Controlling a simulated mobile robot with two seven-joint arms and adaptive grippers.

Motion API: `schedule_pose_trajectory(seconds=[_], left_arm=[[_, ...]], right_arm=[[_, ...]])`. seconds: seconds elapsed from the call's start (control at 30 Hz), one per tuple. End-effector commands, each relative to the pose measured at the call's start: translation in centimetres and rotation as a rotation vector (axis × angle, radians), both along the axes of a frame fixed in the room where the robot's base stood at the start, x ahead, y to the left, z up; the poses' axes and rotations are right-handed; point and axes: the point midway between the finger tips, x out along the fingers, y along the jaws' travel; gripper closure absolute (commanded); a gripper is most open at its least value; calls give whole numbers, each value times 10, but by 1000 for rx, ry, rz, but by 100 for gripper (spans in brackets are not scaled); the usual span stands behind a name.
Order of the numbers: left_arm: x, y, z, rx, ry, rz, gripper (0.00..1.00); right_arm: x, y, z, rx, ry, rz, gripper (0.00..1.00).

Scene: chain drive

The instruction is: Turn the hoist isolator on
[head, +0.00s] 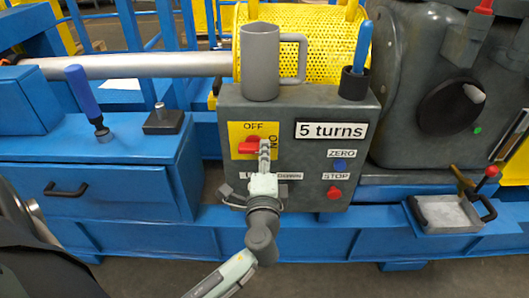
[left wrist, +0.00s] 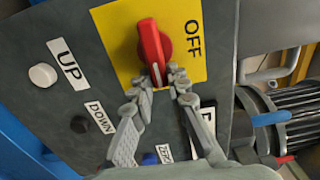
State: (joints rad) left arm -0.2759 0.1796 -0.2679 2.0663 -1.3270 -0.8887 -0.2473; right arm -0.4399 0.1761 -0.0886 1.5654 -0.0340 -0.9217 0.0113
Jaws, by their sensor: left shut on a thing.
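The hoist isolator is a red knob (head: 248,147) on a yellow plate (head: 236,131) on the front of a grey control box. OFF is printed above the knob and ON to its right. The knob lies roughly level, one end towards the ON side; I cannot tell which end is its pointer. My left gripper (head: 264,155) is at the knob's right end. In the left wrist view the fingertips (left wrist: 165,76) are shut on the near end of the red knob (left wrist: 154,45), and the fingers hide the ON label. My right gripper is not in view.
The control box (head: 305,105) has a blue ZERO button (head: 340,165) and a red STOP button (head: 334,193). A grey mug (head: 260,62) and a dark cup (head: 354,83) with a blue-handled tool stand on top. A metal tray (head: 450,213) sits at right.

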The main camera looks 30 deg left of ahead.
Motion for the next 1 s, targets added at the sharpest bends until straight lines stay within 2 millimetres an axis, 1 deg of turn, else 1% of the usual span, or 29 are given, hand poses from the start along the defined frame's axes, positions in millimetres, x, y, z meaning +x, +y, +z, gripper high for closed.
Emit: schedule_pose_trajectory(seconds=[0.23,0.27,0.4,0.67,0.77,0.87,1.0], left_arm=[[0,0,0,3,1,-2,100],[0,0,0,3,1,-2,81],[0,0,0,2,0,-1,64],[0,0,0,1,1,-1,64],[-4,-3,-1,0,1,-1,64],[-14,-9,-2,-1,3,-2,64],[-38,-24,-2,-2,5,-1,64]], right_arm=[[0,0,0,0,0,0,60],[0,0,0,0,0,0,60],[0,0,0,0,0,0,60],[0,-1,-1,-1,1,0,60],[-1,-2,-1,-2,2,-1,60],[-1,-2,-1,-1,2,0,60],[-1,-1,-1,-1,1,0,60]])
